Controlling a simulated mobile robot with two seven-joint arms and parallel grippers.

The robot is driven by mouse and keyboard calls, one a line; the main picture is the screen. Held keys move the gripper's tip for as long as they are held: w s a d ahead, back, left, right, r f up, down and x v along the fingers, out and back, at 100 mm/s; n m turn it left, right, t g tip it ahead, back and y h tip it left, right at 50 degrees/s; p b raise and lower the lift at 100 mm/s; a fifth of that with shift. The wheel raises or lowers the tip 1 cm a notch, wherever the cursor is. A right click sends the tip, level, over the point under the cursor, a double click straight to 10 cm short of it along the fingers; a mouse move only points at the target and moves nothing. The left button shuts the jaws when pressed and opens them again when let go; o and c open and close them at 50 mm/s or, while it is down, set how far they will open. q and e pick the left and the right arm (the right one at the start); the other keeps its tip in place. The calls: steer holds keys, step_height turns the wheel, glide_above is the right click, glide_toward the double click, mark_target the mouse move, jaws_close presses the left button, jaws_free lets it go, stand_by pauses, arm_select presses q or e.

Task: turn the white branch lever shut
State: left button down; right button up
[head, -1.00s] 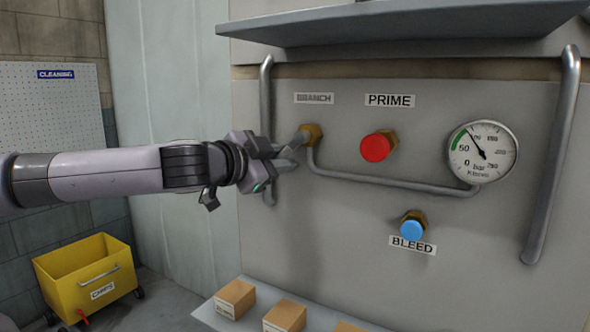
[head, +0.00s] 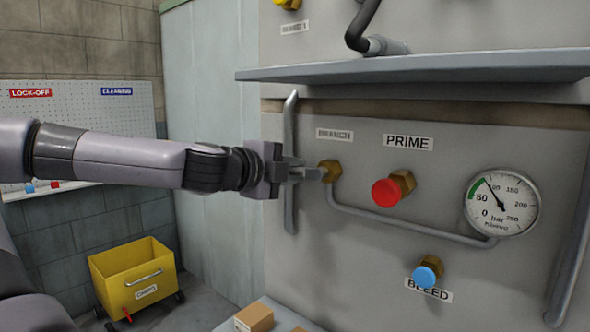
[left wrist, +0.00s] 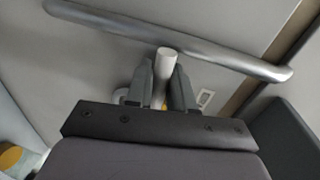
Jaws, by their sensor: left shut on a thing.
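The white branch lever (left wrist: 166,64) shows in the left wrist view between the two fingers of my left gripper (left wrist: 165,88). In the head view my left gripper (head: 302,173) is shut on the lever, just left of the brass BRANCH valve body (head: 330,170). The fingers lie about level and hide most of the lever there. The BRANCH label (head: 334,135) is above the valve. My right gripper is in neither view.
A vertical grey rail (head: 290,115) runs close behind my left gripper. A shelf (head: 410,67) juts out above. To the right are a red PRIME knob (head: 386,192), a pressure gauge (head: 502,202) and a blue BLEED knob (head: 427,272). A yellow bin (head: 135,275) stands lower left.

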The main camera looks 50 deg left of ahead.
arm_select(q)
steer(key=shift+a+r+m, duration=0.1)
steer(key=shift+r+m, duration=0.15)
steer(key=shift+m, duration=0.05)
steer(key=c, duration=1.1)
jaws_free()
steer(key=shift+w, duration=0.1)
steer(key=v, duration=0.7)
steer(key=shift+b, duration=0.4)
